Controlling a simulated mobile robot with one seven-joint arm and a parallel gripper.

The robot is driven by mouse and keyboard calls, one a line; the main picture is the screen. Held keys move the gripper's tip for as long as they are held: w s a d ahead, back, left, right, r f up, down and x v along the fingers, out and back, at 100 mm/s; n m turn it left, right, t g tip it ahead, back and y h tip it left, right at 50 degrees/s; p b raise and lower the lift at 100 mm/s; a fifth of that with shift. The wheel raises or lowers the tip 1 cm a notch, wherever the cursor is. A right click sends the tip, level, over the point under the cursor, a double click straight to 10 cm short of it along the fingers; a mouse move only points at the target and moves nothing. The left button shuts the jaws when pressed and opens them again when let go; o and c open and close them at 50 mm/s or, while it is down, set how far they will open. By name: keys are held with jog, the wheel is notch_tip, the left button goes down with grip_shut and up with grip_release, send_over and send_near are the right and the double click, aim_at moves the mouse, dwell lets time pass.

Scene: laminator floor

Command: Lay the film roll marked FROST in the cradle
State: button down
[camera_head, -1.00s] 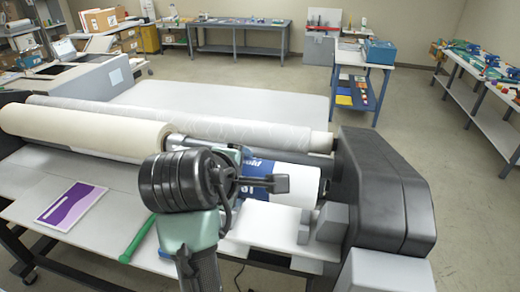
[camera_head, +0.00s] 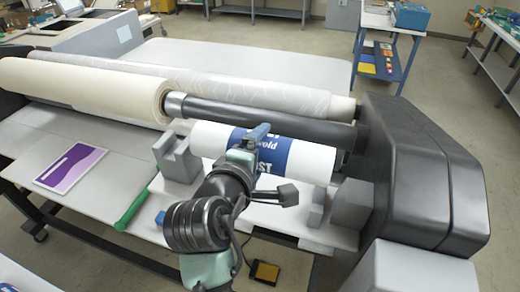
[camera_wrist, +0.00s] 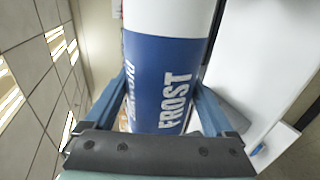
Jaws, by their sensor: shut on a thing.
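The film roll (camera_head: 307,161) is white with a blue band, and FROST reads on the band in the wrist view (camera_wrist: 160,75). My gripper (camera_head: 252,143) is shut around the roll's middle; its blue fingers lie on both sides of the band in the wrist view (camera_wrist: 168,98). The cradle appears as grey notched blocks: a left block (camera_head: 178,160) by the roll's left end and a right block (camera_head: 350,205) below and in front of its right end. The roll lies roughly level, slightly behind them in the picture. I cannot tell whether it touches them.
The laminator's dark roller (camera_head: 265,116) and a cream roll (camera_head: 90,90) run behind the film roll. A black end housing (camera_head: 425,165) stands at right. A green tube (camera_head: 133,210) and a purple sheet (camera_head: 72,167) lie on the table at left.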

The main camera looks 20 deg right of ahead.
jog(key=shift+s+f+b, duration=0.1)
jog(key=shift+f+b, duration=0.7)
jog(key=shift+f, duration=0.1)
jog(key=shift+f+b, duration=0.8)
jog(key=shift+f, duration=0.05)
jog(key=shift+f+b, duration=0.6)
jog(key=shift+f, duration=0.5)
grip_release()
jog(key=b+v, duration=0.3)
jog(key=v, duration=1)
jog(key=shift+d, duration=0.1)
